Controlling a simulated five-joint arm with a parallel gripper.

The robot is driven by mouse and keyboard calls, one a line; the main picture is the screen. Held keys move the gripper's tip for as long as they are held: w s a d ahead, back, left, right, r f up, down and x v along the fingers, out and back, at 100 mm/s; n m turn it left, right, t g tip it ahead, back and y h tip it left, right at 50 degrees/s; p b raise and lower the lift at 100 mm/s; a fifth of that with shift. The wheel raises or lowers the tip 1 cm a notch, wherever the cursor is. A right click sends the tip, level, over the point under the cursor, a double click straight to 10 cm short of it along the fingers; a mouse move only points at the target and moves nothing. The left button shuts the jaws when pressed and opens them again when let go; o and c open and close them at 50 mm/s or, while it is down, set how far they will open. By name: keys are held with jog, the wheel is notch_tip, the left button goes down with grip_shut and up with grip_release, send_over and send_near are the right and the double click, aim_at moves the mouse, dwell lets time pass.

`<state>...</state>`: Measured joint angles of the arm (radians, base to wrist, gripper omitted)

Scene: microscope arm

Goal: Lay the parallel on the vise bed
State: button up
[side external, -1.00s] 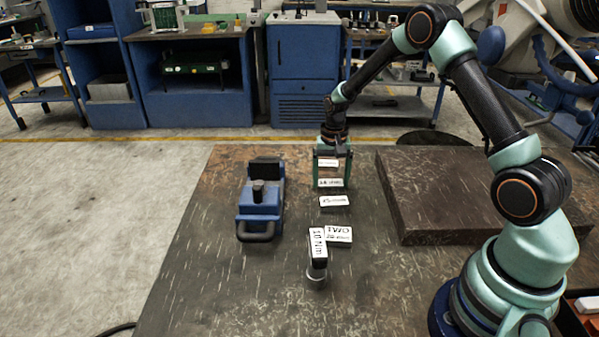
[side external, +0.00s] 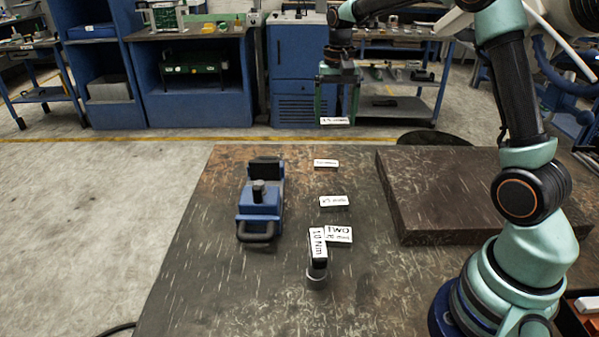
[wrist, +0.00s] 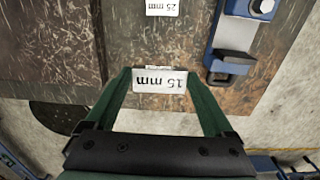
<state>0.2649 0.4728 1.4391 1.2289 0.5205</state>
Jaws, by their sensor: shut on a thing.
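My gripper (side external: 336,112) is shut on the parallel (side external: 335,121), a thin block with a white label. In the wrist view the label of the parallel (wrist: 158,80) reads 15 mm, upside down, and the block spans the gap between the fingertips. It is held high, beyond the bench's far edge in the side picture. The blue vise (side external: 260,205) stands on the bench to the lower left of my gripper. In the wrist view the vise (wrist: 234,55) is at the upper right, partly cut off. Nothing is seen lying in it.
A labelled block (side external: 333,202) and a smaller one (side external: 326,163) lie right of the vise. Nearer are a TWO-labelled block (side external: 340,234) and an upright 10 Nm item (side external: 317,252). A dark raised slab (side external: 480,190) fills the right. The wrist view shows a 25 mm block (wrist: 162,7).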

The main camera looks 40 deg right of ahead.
jog(key=shift+w+a+r, duration=0.1)
jog(key=shift+r, duration=0.4)
jog(key=w+a+r, duration=0.2)
jog(key=w+a, duration=0.2)
jog(key=a, duration=0.4)
jog(key=w+a+r, duration=0.1)
jog(key=w+a, duration=0.4)
jog(key=a, duration=0.3)
notch_tip(320, 180, down, 19)
jog(key=shift+s+d+f, duration=0.15)
jog(key=shift+f, duration=0.05)
jog(key=shift+f, duration=0.1)
jog(key=o, duration=1.4)
